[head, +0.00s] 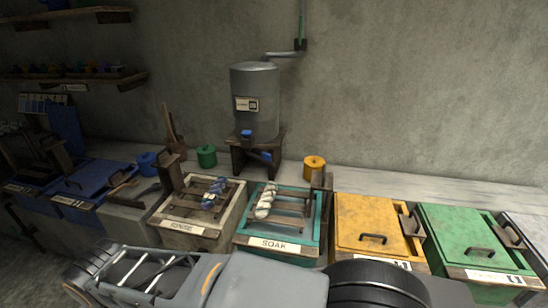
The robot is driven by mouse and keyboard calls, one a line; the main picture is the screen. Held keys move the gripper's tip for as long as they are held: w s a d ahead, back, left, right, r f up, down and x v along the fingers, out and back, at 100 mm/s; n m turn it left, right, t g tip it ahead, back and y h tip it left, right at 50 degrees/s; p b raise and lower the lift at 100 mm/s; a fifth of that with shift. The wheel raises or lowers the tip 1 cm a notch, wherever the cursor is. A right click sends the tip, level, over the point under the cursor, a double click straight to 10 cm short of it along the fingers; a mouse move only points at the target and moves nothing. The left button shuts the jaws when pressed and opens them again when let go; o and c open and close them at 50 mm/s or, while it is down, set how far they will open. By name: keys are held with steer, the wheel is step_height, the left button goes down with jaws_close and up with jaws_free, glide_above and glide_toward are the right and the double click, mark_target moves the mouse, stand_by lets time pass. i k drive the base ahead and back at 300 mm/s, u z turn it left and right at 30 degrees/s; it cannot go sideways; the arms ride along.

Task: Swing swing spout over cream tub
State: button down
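The cream tub (159,220), labelled RINSE, stands left of centre on the bench. Wooden bars cross its open top, and a blue-and-white bundle lies on them. A grey tank (256,95) stands on a dark wooden stand behind the tubs. A blue part (247,134) shows low on the tank's front, and another blue part (266,157) shows below it, near the stand's right leg. Either may belong to the swing spout; its shape is too small to tell. My arm crosses the bottom of the view, and my gripper is not in view.
The teal tub (240,240), labelled SOAK, holds a pale bundle on its bars, right of the cream tub. Lidded yellow (370,215) and green (460,230) tubs stand further right. Blue lidded tubs (95,180) stand left. A green pot (206,156) and a yellow pot (314,168) stand behind.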

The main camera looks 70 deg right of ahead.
mark_target(266, 159)
steer(key=z, duration=2)
steer(key=i, duration=0.6)
steer(key=z, duration=0.4)
